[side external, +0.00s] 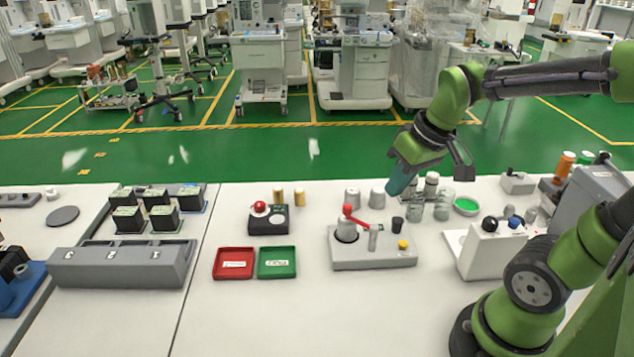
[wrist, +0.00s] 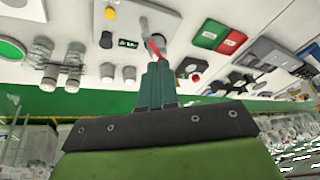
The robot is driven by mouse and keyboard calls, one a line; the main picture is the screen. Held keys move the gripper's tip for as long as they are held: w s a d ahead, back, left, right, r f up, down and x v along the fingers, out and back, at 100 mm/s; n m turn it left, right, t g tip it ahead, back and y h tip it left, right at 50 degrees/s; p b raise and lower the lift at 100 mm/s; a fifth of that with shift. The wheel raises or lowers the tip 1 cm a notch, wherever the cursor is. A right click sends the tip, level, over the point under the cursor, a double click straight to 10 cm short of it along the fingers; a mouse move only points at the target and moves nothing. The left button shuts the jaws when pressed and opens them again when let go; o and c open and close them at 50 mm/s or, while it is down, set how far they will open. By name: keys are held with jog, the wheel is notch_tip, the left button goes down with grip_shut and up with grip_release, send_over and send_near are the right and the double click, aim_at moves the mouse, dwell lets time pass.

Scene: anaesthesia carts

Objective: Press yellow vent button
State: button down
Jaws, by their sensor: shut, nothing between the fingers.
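The yellow button (side external: 403,244) sits on the right front part of a grey base (side external: 350,262), which also carries a red lever (side external: 355,216), a grey post and a black knob (side external: 397,224). In the wrist view, the yellow button (wrist: 110,13) is near the top edge, left of my fingers, and the red lever (wrist: 155,48) shows just beyond the fingertips. My gripper (side external: 391,191) has its teal fingers together, pointing down, empty. In the side view it is above and behind the base, apart from the button. The fingers also show in the wrist view (wrist: 155,66).
Grey cylinders (side external: 352,198) and clear jars (side external: 415,210) stand behind the base. A white box with round knobs (side external: 490,248) is at its right. Red (side external: 233,264) and green (side external: 277,263) trays lie at its left. The white table in front is clear.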

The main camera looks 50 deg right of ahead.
aim_at(403, 242)
jog(key=d+f+n+g, duration=0.2)
jog(key=d+n+g, duration=0.2)
jog(key=n, duration=0.7)
jog(key=d, duration=0.2)
jog(key=shift+s+d+n+h, duration=0.15)
jog(key=shift+d+n+h, duration=0.15)
jog(key=shift+d, duration=0.1)
jog(key=shift+f, duration=0.1)
notch_tip(403, 242, down, 14)
